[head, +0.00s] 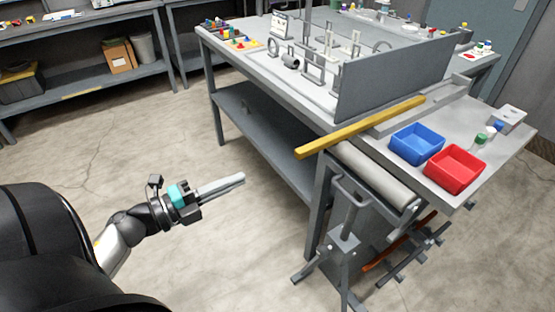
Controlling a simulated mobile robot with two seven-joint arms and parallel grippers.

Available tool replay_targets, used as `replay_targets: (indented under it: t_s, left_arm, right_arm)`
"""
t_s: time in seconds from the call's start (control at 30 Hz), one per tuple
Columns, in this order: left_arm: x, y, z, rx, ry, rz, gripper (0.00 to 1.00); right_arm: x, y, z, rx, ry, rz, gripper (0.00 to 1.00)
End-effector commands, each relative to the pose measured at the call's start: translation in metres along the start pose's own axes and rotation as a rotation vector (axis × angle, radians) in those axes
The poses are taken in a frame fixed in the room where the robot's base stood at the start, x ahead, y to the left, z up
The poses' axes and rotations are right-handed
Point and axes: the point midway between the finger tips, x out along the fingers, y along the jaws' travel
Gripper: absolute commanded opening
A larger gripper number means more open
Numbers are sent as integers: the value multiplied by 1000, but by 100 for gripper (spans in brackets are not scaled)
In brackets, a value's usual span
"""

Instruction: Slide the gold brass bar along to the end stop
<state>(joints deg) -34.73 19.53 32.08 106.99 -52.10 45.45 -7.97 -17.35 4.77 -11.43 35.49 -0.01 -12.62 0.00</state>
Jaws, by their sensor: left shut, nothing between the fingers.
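The gold brass bar (360,128) lies slanting at the front of the grey bench (225,55). I cannot clearly tell which part is the end stop. My left gripper (238,179) is shut and empty, over open floor to the left of the bar and well apart from it. My right gripper is not in view.
A blue bin (416,144) and a red bin (456,170) stand on the bench to the right of the bar. A grey roller stand (343,240) stands on the floor below the bar's near end. The floor around my left gripper is clear.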

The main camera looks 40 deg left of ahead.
Motion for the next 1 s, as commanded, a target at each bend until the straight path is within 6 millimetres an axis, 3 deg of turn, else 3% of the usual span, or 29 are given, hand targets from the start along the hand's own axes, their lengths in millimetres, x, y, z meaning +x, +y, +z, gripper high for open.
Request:
replay_targets:
  t_s: [0.3, 0.6, 1.0]
  left_arm:
    - [62, -1, 1, -2, -1, -5, 0]
    - [109, 0, 1, -3, -2, -3, 0]
    - [128, 0, 1, -5, -3, -1, 0]
  right_arm:
    - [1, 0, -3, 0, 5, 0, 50]
    - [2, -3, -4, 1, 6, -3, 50]
    - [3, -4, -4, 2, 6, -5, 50]
